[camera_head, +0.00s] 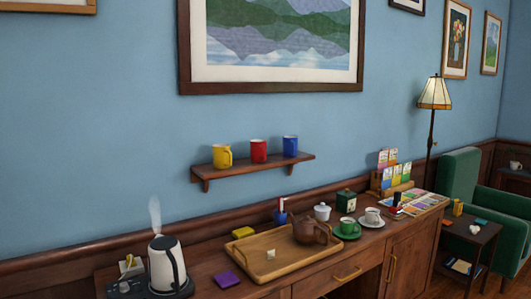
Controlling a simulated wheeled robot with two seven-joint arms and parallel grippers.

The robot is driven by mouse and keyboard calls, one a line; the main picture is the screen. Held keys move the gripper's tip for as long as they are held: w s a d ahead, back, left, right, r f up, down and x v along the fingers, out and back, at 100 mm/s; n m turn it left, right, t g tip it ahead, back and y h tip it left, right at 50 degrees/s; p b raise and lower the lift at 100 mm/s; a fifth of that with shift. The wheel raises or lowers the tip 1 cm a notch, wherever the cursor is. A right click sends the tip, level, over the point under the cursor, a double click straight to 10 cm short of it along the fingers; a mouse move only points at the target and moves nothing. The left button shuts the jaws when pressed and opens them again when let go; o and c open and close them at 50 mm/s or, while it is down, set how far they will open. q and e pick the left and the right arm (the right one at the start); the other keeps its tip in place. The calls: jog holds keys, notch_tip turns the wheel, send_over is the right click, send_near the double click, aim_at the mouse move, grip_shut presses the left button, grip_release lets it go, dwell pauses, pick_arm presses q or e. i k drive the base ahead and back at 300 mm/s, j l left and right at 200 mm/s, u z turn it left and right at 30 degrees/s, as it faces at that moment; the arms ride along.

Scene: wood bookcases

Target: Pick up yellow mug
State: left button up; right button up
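The yellow mug (222,156) stands upright at the left end of a small wooden wall shelf (240,172). Its handle faces right. A red mug (258,151) stands to its right, and a blue mug (290,146) stands farther right on the same shelf. The three mugs are apart from each other. Neither of my grippers shows in the head view.
Below the shelf is a wooden sideboard (210,270) with a steaming kettle (166,265), a wooden tray (277,264) with a brown teapot (309,231), a green cup (347,226), and a card rack (390,175). A green armchair (462,172) stands right. Wall above the mugs is clear up to the picture frame (270,87).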

aim_at(221, 154)
jog(key=i+l+z, duration=0.45)
jog(key=i, duration=0.35)
jog(key=i+l+z, duration=0.25)
jog(key=i, duration=0.15)
